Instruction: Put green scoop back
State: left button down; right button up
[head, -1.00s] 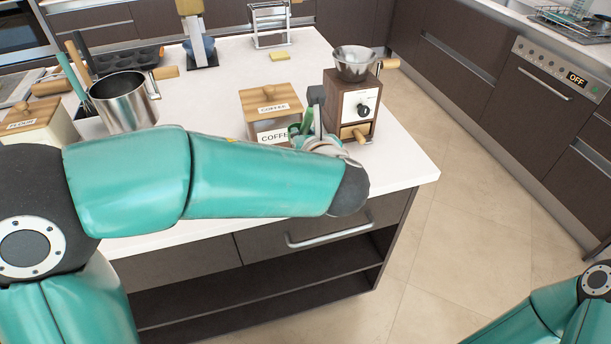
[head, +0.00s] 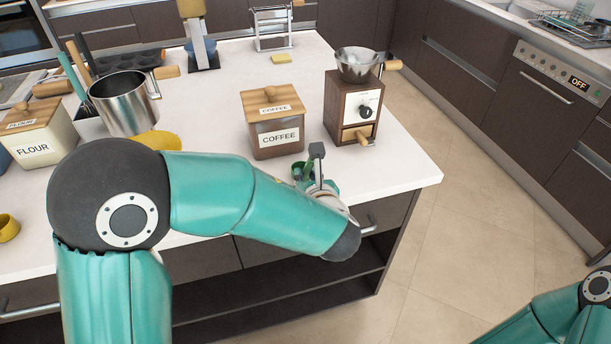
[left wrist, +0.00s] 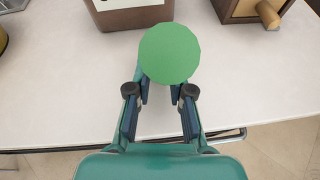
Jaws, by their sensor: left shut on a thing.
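The green scoop (head: 298,171) is held in my left gripper (head: 312,178) above the counter's front edge, in front of the coffee canister. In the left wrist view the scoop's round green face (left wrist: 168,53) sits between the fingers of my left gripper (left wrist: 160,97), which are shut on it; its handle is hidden. The coffee canister (head: 277,138) has a wooden lid and stands on the counter behind the gripper. Only part of my right arm shows at the lower right; its gripper is out of view.
A wooden coffee grinder (head: 340,112) with a metal bowl stands right of the canister. A flour canister (head: 45,150), a steel pot (head: 122,105) and a yellow scoop (head: 8,228) are at left. The white counter (head: 225,110) has free room left of the coffee canister.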

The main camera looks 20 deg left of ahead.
pick_arm(q)
jog(key=c, duration=1)
grip_release()
jog(key=shift+c, duration=0.2)
